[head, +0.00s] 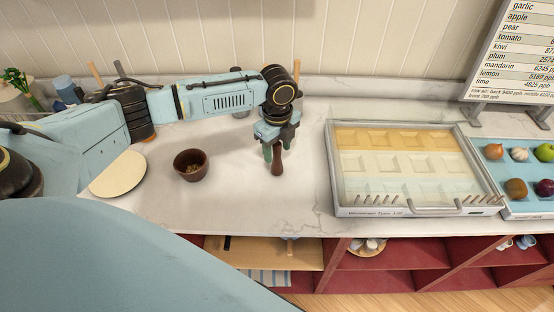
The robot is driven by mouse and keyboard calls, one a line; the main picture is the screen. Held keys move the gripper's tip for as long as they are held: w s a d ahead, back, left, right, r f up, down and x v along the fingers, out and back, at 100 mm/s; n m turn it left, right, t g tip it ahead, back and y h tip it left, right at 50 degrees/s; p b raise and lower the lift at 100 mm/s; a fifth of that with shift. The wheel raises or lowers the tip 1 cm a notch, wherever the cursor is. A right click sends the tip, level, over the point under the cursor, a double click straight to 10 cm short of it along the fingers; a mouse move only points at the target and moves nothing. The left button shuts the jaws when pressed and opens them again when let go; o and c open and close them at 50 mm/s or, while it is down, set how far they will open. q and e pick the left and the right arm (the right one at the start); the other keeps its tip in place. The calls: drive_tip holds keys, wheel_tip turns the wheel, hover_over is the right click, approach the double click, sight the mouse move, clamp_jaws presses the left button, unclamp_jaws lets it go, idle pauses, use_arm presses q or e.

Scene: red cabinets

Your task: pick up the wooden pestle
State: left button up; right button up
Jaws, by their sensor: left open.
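The wooden pestle (277,168) is dark brown and stands upright on the white marble counter, its wider end down. My left gripper (277,150) points down at the pestle from above, with its green-tipped fingers around the pestle's upper part. The fingers are open, and whether they touch the pestle cannot be told. The fingers hide the pestle's top. My right gripper is not in view.
A brown bowl (190,165) with something in it stands left of the pestle. A round pale plate (118,174) lies further left. A glass-lidded tray case (410,165) is to the right, beside a blue tray (493,163) of produce. Red shelves (400,262) are below the counter.

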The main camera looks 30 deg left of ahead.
sight(277, 155)
use_arm(q)
drive_tip(key=shift+f, duration=1.6)
drive_tip(key=shift+s, duration=0.1)
drive_tip(key=shift+c, duration=0.3)
drive_tip(key=c, duration=1)
drive_tip(key=shift+r, duration=0.1)
wheel_tip(277, 155, up, 10)
drive_tip(key=shift+f, duration=0.1)
